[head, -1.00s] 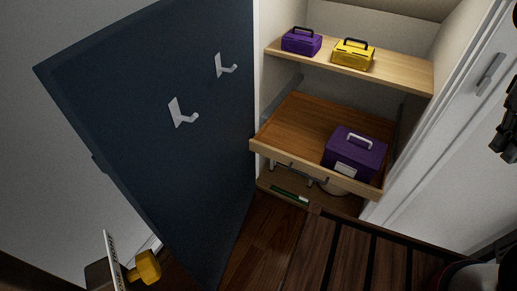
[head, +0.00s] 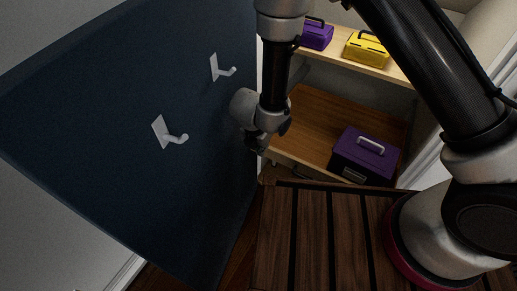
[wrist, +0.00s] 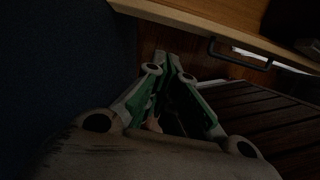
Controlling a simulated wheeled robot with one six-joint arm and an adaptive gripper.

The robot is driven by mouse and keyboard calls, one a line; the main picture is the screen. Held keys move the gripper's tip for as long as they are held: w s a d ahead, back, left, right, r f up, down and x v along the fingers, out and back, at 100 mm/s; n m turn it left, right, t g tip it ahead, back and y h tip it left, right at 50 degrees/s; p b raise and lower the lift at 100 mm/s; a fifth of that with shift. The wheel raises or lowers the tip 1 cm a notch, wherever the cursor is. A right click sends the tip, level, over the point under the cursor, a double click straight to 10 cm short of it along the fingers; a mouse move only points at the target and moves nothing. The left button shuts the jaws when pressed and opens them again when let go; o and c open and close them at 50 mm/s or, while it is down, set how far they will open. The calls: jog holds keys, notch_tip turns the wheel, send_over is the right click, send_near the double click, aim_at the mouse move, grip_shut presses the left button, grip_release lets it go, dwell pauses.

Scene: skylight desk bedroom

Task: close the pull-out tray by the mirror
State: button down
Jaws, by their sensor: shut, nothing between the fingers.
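The pull-out tray (head: 318,115) is a wooden tray inside an open cupboard. It stands pulled out, with a purple box with a pale handle (head: 364,154) on it. In the wrist view the tray's pale front (wrist: 205,22) crosses the top, with a dark bar handle (wrist: 240,56) on it. My gripper (wrist: 168,62) is shut and empty, a little short of the front and left of the handle. In the head view my gripper (head: 256,143) is partly hidden by my arm, near the tray's left front corner. I see no mirror.
A dark blue door (head: 120,120) with two hooks stands open close to the left of my gripper. A shelf above (head: 378,66) holds a small purple box (head: 317,36) and a yellow box (head: 366,49). A white door frame (head: 428,160) is at the right.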

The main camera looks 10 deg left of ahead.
send_near(268, 153)
notch_tip(268, 153, down, 5)
jog(key=s+d, duration=0.1)
jog(key=s, duration=0.1)
jog(key=shift+w+d+r, duration=0.15)
jog(key=shift+w+d, duration=0.1)
jog(key=shift+w, duration=0.1)
